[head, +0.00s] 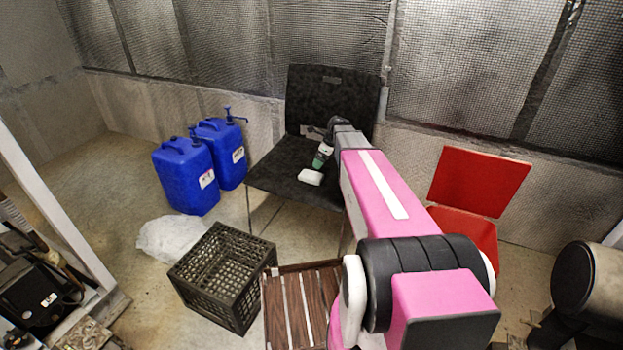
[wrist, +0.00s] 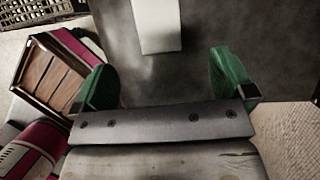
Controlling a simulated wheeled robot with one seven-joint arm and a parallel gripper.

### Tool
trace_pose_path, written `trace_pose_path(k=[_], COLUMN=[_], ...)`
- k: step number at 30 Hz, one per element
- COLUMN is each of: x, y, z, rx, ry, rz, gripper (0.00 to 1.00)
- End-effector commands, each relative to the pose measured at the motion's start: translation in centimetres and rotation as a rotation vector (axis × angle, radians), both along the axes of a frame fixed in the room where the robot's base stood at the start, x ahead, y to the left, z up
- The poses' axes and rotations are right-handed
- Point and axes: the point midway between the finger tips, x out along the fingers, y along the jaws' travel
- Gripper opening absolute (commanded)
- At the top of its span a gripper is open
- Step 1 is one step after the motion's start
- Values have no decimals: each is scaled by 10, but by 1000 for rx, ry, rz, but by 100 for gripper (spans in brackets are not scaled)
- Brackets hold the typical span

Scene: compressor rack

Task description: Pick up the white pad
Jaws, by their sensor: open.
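The white pad (head: 311,177) lies on the seat of a black chair (head: 262,178), near its front edge in the head view. In the wrist view the pad (wrist: 158,26) shows as a white block at the top, ahead of my gripper and between the lines of its fingers. My gripper (wrist: 165,82) has two green fingers, spread wide with nothing between them. In the head view my gripper (head: 322,155) is over the seat, just behind the pad; my arm hides part of the chair.
Two blue jugs (head: 186,176) stand left of the chair. A black crate (head: 222,272), a clear plastic bag (head: 172,238) and a slatted wooden box (head: 302,300) are on the floor in front. A red chair (head: 478,180) stands at the right.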

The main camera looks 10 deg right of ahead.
Motion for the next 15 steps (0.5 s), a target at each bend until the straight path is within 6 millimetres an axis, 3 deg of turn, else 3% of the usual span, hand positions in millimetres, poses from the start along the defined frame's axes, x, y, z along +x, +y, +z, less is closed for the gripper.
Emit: trace_pose_path(k=[5,15], x=[6,14], y=[1,16], z=[-6,-49], rx=[11,10], ry=[8,8], rz=[-30,-27], gripper=[100,100])
